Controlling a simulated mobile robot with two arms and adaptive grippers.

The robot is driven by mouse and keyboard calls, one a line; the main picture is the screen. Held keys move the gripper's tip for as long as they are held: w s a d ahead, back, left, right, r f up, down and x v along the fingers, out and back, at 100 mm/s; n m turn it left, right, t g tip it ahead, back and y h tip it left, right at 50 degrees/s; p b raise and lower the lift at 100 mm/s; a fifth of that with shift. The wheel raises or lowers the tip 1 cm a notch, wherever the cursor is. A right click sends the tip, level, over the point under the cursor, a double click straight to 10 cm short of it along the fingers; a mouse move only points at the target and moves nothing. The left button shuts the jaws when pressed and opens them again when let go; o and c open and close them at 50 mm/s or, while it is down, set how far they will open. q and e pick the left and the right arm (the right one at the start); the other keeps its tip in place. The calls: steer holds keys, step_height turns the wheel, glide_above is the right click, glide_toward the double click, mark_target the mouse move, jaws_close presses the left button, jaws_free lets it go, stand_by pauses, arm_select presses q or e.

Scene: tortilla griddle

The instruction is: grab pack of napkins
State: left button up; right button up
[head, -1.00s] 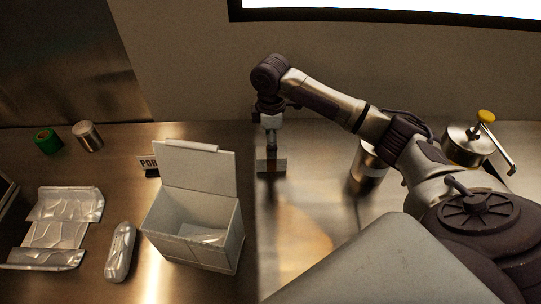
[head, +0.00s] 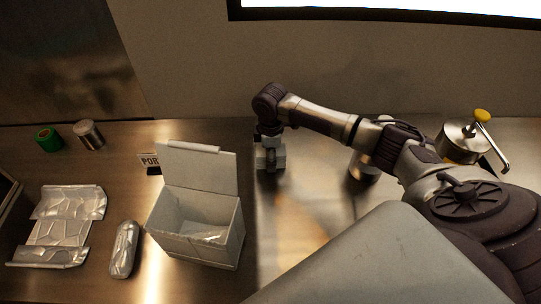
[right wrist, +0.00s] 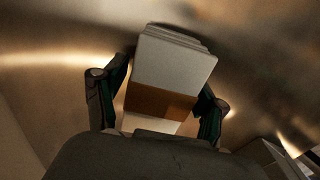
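The pack of napkins is a white stack with a brown band, seen close up in the right wrist view (right wrist: 172,62). In the head view the white pack (head: 278,161) stands on the steel counter, partly hidden by my right gripper (head: 269,162). My right gripper (right wrist: 163,88) has one finger on each side of the pack, very close to its sides. I cannot tell whether both fingers press on it. My left gripper is not in view.
An open white box (head: 215,242) stands left of the pack, near a small sign (head: 149,160). Foil (head: 62,228), a foil-wrapped roll (head: 124,250), green tape (head: 48,139) and a metal can (head: 89,135) lie further left. A yellow-knobbed metal press (head: 463,142) is at right.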

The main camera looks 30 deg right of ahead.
steer(key=c, duration=0.8)
steer(key=shift+o, duration=0.2)
